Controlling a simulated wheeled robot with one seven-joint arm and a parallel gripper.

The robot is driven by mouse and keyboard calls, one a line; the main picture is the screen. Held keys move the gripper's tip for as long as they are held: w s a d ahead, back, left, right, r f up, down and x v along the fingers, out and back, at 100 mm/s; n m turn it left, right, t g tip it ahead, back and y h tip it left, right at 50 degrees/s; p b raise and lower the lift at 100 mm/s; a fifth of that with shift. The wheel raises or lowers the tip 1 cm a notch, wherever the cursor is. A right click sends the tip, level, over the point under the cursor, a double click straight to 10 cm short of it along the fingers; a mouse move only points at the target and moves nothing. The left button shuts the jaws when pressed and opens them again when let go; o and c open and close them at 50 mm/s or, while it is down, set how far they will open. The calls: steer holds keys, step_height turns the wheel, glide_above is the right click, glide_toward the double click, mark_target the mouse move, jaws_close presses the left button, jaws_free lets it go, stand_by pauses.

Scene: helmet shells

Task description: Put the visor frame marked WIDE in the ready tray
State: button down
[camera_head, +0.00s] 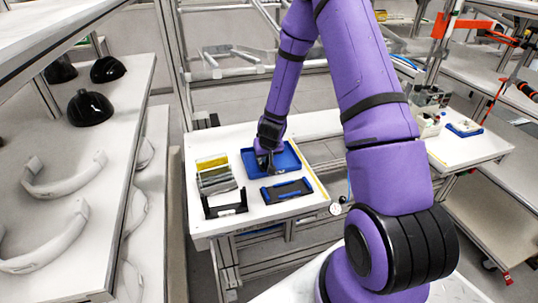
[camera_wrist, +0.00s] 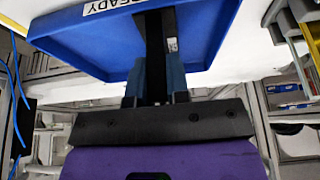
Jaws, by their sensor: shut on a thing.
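The blue ready tray (camera_head: 288,160) lies on the white table; its READY label and raised rim show in the wrist view (camera_wrist: 205,15). My gripper (camera_head: 266,160) points down over the tray. In the wrist view my gripper (camera_wrist: 156,75) is shut on a dark, narrow piece (camera_wrist: 154,35), seemingly a visor frame, with a small pale label too small to read. The piece stands out in front of the tray; I cannot tell whether it touches the tray floor. Another dark frame-like item with blue ends (camera_head: 287,191) lies in front of the tray.
Shelves at the far left hold black helmet shells (camera_head: 90,108) and pale curved parts (camera_head: 62,178). A second white table (camera_head: 465,150) is at the right.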

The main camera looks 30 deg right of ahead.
steer(key=c, duration=1.1)
jaws_free()
steer(key=shift+f, duration=0.1)
steer(key=s+a+r+n+y, duration=0.1)
steer(key=s+a+r, duration=0.25)
steer(key=r, duration=0.75)
steer(key=s+a+r+n+t+y, duration=0.1)
steer(key=s+a+r, duration=0.3)
steer(key=r, duration=0.6)
steer(key=s+a+r, duration=0.2)
steer(key=s+r, duration=0.4)
steer(key=r, duration=0.5)
steer(key=s+a+r, duration=0.1)
steer(key=s+r, duration=0.3)
steer(key=s, duration=0.5)
steer(key=s+r+n, duration=0.1)
steer(key=s+r, duration=0.4)
steer(key=s, duration=0.5)
steer(key=shift+a+r+h, duration=0.2)
steer(key=shift+a+h, duration=0.15)
steer(key=shift+h, duration=0.05)
